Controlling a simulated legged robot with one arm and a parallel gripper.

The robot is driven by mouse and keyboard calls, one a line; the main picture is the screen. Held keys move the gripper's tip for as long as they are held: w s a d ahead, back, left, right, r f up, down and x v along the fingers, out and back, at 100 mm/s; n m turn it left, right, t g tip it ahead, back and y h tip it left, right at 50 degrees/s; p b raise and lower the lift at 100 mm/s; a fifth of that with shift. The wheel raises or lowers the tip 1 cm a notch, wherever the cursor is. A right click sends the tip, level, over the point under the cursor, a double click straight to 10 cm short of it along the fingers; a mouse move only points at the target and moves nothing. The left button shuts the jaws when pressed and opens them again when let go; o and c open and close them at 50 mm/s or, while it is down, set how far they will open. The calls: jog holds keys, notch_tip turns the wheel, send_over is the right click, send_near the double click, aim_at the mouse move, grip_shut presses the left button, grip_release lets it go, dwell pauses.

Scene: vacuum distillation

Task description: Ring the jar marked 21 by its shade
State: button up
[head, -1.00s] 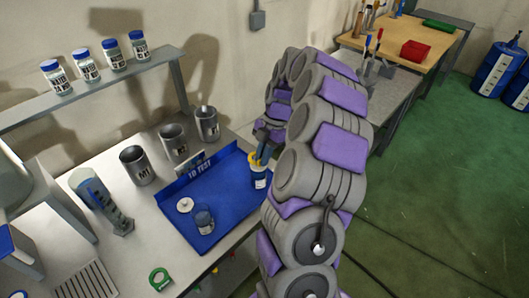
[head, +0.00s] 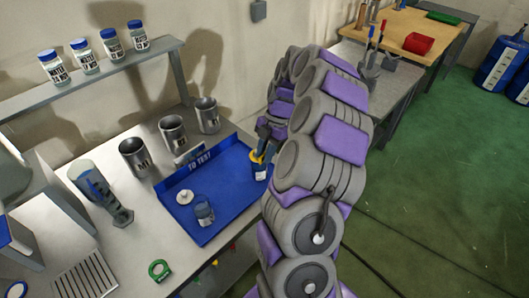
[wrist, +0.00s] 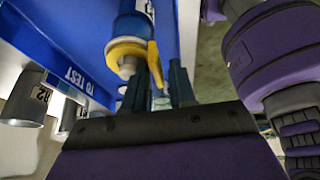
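A small blue jar (head: 260,175) with a white label stands in the blue tray near its right edge; its number is not legible. A yellow ring (wrist: 125,47) sits around its upper part, with a tab pointing toward my gripper; it also shows in the head view (head: 256,159). My gripper (wrist: 166,82) is just above the jar. Its dark fingers stand slightly apart on either side of the tab's end, with a thin gap visible. Another jar (head: 204,214) stands in the tray beside a white round piece (head: 184,197). A green ring (head: 160,270) lies on the bench.
The blue tray (head: 229,209) is marked TO TEST. Metal cups (head: 135,158) stand behind it. Labelled water jars (head: 53,69) line the shelf. A blue-grey cylinder (head: 100,187) stands left. Small coloured pieces show below the bench edge.

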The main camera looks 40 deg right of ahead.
jog(key=shift+o, duration=1.3)
jog(key=shift+d, duration=0.2)
jog(key=shift+a, duration=0.1)
jog(key=shift+r, duration=0.15)
jog(key=p+v, duration=0.4)
jog(key=v, duration=1.3)
jog(key=shift+p, duration=0.3)
